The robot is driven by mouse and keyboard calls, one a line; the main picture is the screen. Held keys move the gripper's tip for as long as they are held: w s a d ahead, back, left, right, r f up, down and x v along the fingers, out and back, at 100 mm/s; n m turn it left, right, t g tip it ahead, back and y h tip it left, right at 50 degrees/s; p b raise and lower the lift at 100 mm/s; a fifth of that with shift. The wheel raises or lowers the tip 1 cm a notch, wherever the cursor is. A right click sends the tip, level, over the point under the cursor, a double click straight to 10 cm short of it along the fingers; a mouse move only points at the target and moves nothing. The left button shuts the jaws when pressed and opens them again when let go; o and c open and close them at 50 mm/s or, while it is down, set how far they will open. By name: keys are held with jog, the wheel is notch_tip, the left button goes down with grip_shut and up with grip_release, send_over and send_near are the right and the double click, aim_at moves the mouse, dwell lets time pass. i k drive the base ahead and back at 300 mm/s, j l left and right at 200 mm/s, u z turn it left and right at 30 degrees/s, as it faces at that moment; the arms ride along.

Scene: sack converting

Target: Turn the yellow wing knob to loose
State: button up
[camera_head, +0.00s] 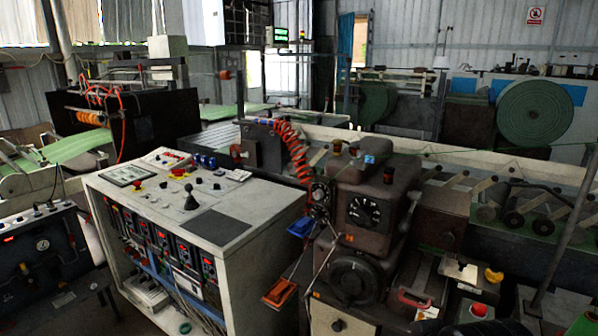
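A yellow wing-shaped knob (493,275) shows at the lower right, on the machinery to the right of the dark dial unit. It is small in the picture, and its exact turn position cannot be read. A pale plate with a small dark knob (458,268) is just to its left. A red button (478,310) sits below it. My gripper is not in view, so nothing shows touching the yellow knob.
A white control cabinet (215,228) with buttons and a joystick stands left of centre. A dark machine with dials (362,212) stands left of the knob. A slanted grey pole (567,230) rises to the right. A green roll (534,111) is behind.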

aim_at(493, 278)
jog(key=l+z, duration=0.35)
jog(key=i+l+z, duration=0.15)
jog(key=z, duration=0.2)
